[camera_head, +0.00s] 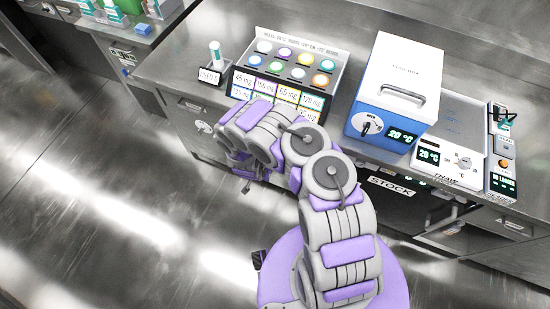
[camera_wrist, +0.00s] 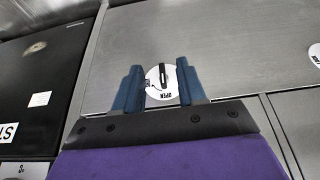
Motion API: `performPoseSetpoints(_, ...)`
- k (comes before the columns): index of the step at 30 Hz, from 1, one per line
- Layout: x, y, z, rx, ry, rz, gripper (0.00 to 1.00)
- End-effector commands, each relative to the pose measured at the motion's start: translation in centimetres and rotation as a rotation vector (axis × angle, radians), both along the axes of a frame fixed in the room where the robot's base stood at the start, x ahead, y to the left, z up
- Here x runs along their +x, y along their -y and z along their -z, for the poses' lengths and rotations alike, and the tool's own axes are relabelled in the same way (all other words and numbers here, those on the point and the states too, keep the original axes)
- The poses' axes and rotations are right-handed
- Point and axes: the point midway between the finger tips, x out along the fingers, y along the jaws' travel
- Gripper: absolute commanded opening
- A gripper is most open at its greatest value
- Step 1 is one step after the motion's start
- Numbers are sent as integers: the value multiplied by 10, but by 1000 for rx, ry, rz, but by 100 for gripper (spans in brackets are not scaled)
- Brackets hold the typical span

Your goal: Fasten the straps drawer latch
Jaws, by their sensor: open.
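A round white latch dial (camera_wrist: 161,84) with a dark bar-shaped handle and the word OPEN sits on a steel front in the wrist view. My gripper (camera_wrist: 156,74) has its two blue fingers spread on either side of the dial, with the dark handle between them. I cannot tell whether they touch it. In the head view a white dial (camera_head: 203,127) shows on the counter front left of my arm, apparently the same latch. My gripper (camera_head: 246,184) is mostly hidden there behind my own arm links. No straps label is readable.
A colour-dotted rack (camera_head: 296,60) and a white-and-blue cool box (camera_head: 400,80) stand on the steel counter (camera_head: 196,45). A black front labelled STOCK (camera_head: 392,187) and a thaw unit (camera_head: 452,160) are to the right. The floor at left is clear.

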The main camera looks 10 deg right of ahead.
Motion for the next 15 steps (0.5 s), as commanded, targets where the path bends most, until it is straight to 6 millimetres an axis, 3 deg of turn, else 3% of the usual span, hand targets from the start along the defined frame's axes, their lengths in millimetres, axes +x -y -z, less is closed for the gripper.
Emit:
performPoseSetpoints(7,-12,-2,20,-8,8,18,40)
performPoseSetpoints(15,18,19,22,-9,11,22,40)
